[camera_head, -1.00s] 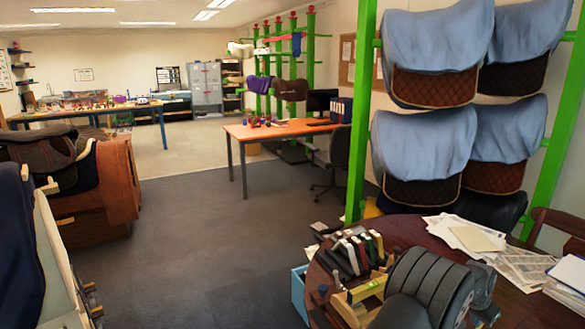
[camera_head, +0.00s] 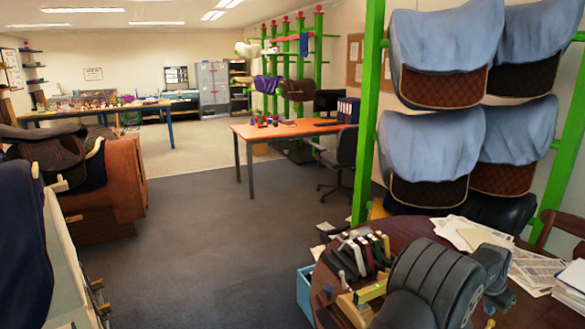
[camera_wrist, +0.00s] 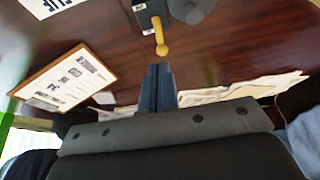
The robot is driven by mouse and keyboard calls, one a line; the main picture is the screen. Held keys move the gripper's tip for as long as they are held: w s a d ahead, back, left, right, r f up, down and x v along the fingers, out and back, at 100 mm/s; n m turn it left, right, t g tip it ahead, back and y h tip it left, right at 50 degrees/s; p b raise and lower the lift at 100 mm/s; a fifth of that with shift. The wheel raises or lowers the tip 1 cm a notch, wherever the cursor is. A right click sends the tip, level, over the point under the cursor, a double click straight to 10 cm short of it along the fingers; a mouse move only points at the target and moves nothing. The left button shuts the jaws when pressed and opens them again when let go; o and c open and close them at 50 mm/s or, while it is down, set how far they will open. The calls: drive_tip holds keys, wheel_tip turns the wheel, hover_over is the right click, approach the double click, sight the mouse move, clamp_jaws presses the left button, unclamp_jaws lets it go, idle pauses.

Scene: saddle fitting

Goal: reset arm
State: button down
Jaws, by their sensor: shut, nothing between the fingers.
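My gripper (camera_wrist: 158,88) shows in the wrist view as two dark blue-grey fingers pressed together, with nothing between them. It is over a dark reddish-brown wooden table (camera_wrist: 225,45). A yellow-ended item (camera_wrist: 161,48) is on the table just beyond the fingertips, apart from them in the picture. My dark grey arm (camera_head: 435,275) reaches across the lower right of the head view, in front of the round wooden table (camera_head: 415,232). The gripper's fingers cannot be made out in the head view.
Several tools stand in a rack (camera_head: 362,255) at the table's left, beside my arm. Papers (camera_head: 475,232) lie at its right. A framed sheet (camera_wrist: 62,82) shows in the wrist view. Green posts (camera_head: 369,120) hold blue-draped saddle pads (camera_head: 440,45) behind the table. The grey floor (camera_head: 200,240) is clear.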

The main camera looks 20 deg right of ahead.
wheel_tip(320, 180, down, 6)
drive_tip(key=shift+r, duration=0.1)
drive_tip(key=shift+d+f, duration=0.4)
drive_tip(key=shift+d, duration=0.2)
drive_tip(key=a, duration=0.4)
drive_tip(key=shift+a+f, duration=0.15)
drive_tip(key=shift+f, duration=0.05)
drive_tip(key=shift+r, duration=0.25)
